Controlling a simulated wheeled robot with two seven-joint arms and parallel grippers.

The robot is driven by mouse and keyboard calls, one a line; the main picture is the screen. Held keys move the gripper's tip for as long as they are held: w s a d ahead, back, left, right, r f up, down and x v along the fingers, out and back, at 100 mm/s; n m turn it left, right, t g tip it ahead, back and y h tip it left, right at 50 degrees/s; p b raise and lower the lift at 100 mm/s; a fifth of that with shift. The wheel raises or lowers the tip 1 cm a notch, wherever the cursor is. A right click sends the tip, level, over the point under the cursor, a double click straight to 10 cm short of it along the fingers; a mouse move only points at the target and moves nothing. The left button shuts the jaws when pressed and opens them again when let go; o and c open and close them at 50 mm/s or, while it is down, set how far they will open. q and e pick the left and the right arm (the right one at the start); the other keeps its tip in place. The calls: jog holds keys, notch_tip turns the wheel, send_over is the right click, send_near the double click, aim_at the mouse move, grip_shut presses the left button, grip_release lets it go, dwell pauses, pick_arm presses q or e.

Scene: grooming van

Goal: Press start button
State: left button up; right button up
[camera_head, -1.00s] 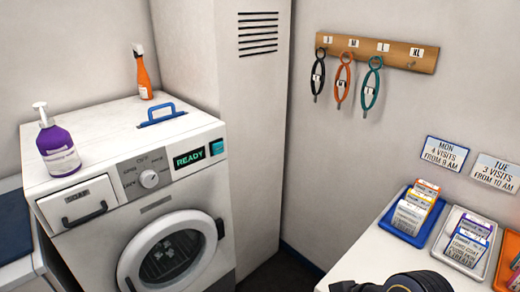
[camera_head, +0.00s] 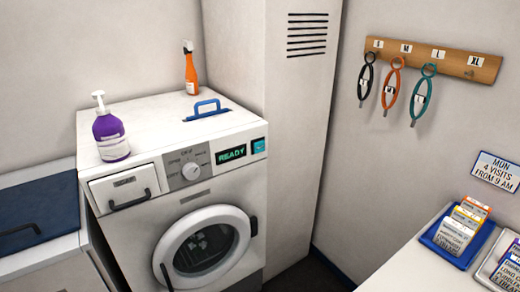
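The white washing machine (camera_head: 160,190) stands left of centre with its round glass door (camera_head: 205,248) shut. Its display (camera_head: 232,153) reads READY in green letters. A small teal button (camera_head: 259,146) sits right of the display at the panel's right end. I cannot read any mark on it. A grey dial (camera_head: 190,171) is left of the display, and the detergent drawer (camera_head: 124,189) is shut. Neither of my grippers shows in this view.
A counter with card trays (camera_head: 450,260) is at right. A dark blue lid (camera_head: 38,212) lies left.

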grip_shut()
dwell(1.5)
